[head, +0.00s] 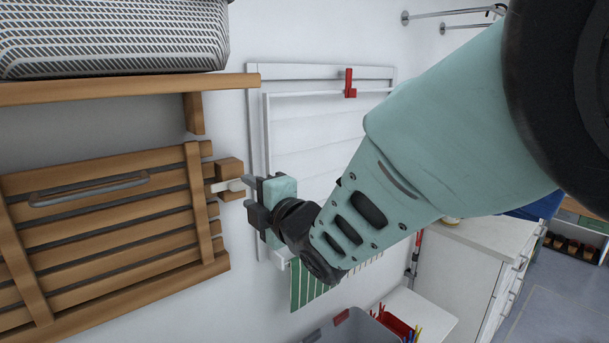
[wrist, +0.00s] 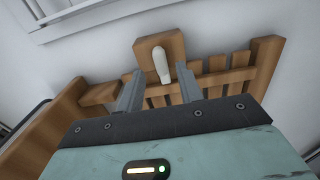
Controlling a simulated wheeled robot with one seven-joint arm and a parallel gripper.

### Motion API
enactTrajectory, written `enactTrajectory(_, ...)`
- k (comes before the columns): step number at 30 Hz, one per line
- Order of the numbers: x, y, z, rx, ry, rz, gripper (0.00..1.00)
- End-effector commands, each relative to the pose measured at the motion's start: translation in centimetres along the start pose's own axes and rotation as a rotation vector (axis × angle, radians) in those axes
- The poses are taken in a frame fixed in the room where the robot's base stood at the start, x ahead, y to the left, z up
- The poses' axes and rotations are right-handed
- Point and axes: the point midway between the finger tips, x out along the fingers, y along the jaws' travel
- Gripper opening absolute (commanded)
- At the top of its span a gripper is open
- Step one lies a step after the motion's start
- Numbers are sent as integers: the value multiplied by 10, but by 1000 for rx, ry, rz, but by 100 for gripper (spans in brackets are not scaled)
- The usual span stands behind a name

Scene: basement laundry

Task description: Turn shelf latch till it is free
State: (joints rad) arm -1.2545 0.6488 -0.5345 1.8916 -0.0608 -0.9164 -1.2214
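The shelf latch (head: 222,186) is a small pale lever on a wooden block (head: 230,167) at the right edge of the slatted wooden shelf (head: 110,235). In the wrist view the latch (wrist: 162,65) is a rounded white bar, slightly tilted, on its block (wrist: 143,47). My gripper (head: 232,196) is at the latch from the right in the head view. In the wrist view my gripper (wrist: 159,82) is open, with one finger on each side of the latch's lower end. I cannot tell whether either finger touches it.
A metal handle (head: 90,189) is on the slatted shelf. A wooden ledge (head: 130,89) with a woven basket (head: 115,40) is above. A white wall rack (head: 310,120) with a red clip (head: 349,84) is behind my arm. A white cabinet (head: 470,255) stands at right.

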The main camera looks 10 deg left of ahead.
Motion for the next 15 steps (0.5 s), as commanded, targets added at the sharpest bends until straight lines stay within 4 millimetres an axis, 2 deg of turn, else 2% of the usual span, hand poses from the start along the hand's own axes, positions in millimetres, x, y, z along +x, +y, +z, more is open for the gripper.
enactTrajectory(6,29,2,0,-1,-1,-1,36)
enactTrajectory(15,38,-1,0,2,-1,-1,36)
